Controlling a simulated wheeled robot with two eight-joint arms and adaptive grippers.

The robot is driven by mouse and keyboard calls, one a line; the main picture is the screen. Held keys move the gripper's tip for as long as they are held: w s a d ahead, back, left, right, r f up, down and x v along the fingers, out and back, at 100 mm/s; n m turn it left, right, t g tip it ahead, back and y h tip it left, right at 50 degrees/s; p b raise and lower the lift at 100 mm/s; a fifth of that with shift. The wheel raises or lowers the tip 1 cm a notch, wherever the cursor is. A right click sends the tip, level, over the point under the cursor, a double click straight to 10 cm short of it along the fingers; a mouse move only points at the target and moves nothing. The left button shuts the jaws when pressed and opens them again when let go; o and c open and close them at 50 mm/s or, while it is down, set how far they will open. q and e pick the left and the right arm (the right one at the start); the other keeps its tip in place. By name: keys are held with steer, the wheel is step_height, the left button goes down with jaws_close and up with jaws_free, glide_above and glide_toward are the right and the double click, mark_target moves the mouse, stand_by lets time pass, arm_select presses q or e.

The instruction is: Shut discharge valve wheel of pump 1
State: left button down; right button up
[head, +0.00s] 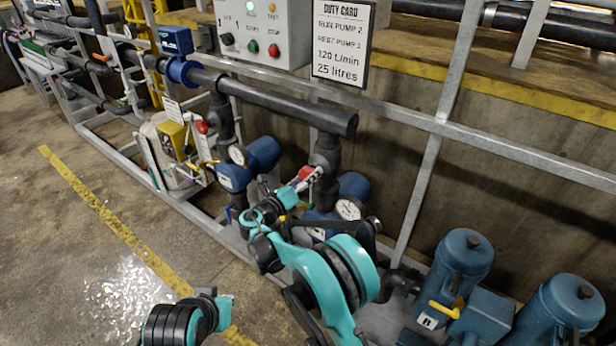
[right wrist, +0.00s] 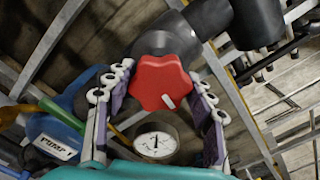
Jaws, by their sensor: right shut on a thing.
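The red discharge valve wheel (right wrist: 162,80) is a lobed knob with a white mark on its lower right, on a black pipe. The blue body beside it is labelled PUMP 1 (right wrist: 55,147). My right gripper (right wrist: 158,92) has one finger on each side of the wheel and is shut on it. In the head view my right gripper (head: 297,190) is at the same red wheel (head: 305,172), which it partly hides. Only a teal and black part of my left arm shows at the bottom of the head view; its gripper is not visible.
A pressure gauge (right wrist: 155,141) sits just below the wheel. A control box (head: 262,32) and duty card (head: 342,42) hang above. Blue tanks (head: 465,262) stand at right. The floor at left is open, with a shiny patch.

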steer(key=m, duration=0.7)
steer(key=shift+m+p, duration=0.3)
steer(key=shift+m, duration=0.1)
steer(key=m, duration=1.4)
steer(key=shift+m, duration=0.3)
steer(key=m, duration=0.3)
steer(key=shift+m+p, duration=0.3)
steer(key=m, duration=0.3)
steer(key=shift+m, duration=0.3)
steer(key=m, duration=1.1)
steer(key=shift+m, duration=0.4)
steer(key=m, duration=1.1)
